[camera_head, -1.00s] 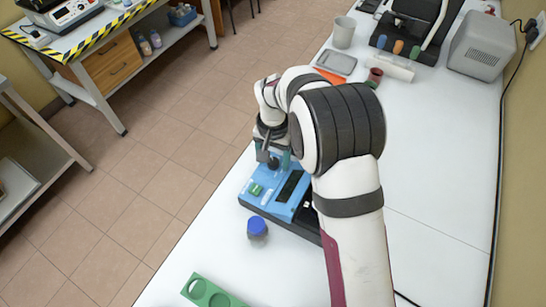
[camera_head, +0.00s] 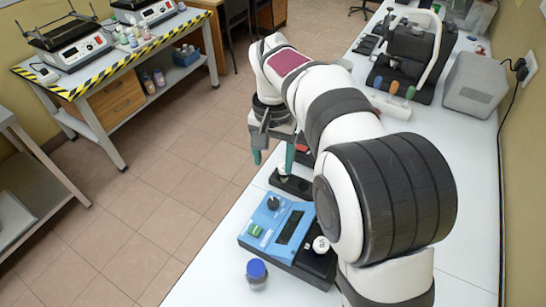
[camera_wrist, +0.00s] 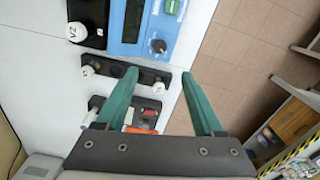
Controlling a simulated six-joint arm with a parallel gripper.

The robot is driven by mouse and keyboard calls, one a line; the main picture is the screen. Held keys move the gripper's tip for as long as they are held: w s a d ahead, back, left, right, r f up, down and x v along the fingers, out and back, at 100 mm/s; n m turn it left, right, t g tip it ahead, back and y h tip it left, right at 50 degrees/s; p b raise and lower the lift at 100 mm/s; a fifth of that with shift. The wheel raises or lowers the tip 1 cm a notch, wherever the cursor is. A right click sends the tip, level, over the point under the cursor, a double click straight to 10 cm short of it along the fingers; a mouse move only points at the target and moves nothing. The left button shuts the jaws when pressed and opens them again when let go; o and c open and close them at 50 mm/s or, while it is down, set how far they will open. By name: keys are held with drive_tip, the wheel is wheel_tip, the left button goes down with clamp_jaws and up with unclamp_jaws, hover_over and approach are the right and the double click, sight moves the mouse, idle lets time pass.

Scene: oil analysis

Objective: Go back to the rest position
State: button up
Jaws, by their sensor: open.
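My gripper (camera_head: 274,157) is open and empty, raised above the bench's left edge behind the blue device. Its two green fingers point down in the head view and stand wide apart in the wrist view (camera_wrist: 160,98). My arm reaches in from the lower right and hides the middle of the bench. The blue device (camera_head: 262,240) with a dark screen, green button and black knob sits on the white bench; part of it shows at the top of the wrist view (camera_wrist: 128,48).
A blue-capped jar (camera_head: 257,274) stands in front of the device. A black holder (camera_head: 289,182) lies behind it. A grey box (camera_head: 476,84) and a black apparatus with a white arch (camera_head: 405,60) stand at the back right. Open floor (camera_head: 150,205) lies left of the bench.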

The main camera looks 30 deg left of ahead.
idle(0.3)
drive_tip(key=s+d+r+m, duration=0.1)
drive_tip(key=s+d+r, duration=0.1)
drive_tip(key=d, duration=0.5)
drive_tip(key=s+d+r+m, duration=0.1)
drive_tip(key=d+r+m, duration=0.1)
drive_tip(key=d, duration=0.5)
drive_tip(key=s+d+f+m+y, duration=0.1)
drive_tip(key=s+d+f+m, duration=0.1)
drive_tip(key=s+d, duration=0.4)
drive_tip(key=s+d+f+m, duration=0.1)
drive_tip(key=s+d+m, duration=0.1)
drive_tip(key=s+d, duration=0.5)
drive_tip(key=s, duration=0.5)
drive_tip(key=shift+d+f+m+y, duration=0.25)
drive_tip(key=shift+f+m+y, duration=0.05)
drive_tip(key=shift+f+y, duration=0.1)
